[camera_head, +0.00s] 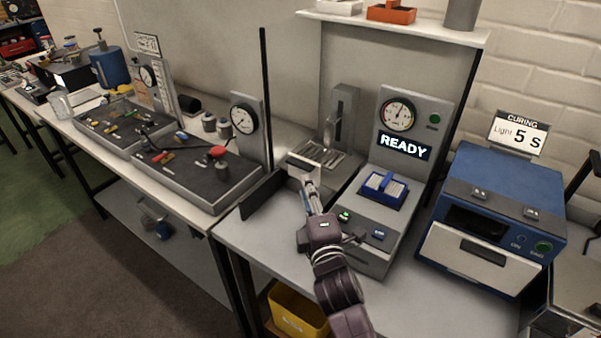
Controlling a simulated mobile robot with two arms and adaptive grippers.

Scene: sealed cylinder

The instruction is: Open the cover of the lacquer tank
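The lacquer tank seems to be the grey unit left of the READY panel, with a slatted metal surface (335,158) beneath a dark upright column (340,115). A pale flat plate (303,164) at its front left may be part of the cover. A dark panel (263,196) slants out at its left side. My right gripper (310,184) reaches up from below, its narrow fingertips at or just in front of the pale plate. I cannot tell whether they touch or grip it. My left gripper is not in view.
The READY panel (404,147) with a gauge and a blue slotted rack (383,190) stands just right of my gripper. A blue curing oven (500,215) is farther right. A black tray station (195,170) lies left. A yellow bin (298,312) sits below the bench.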

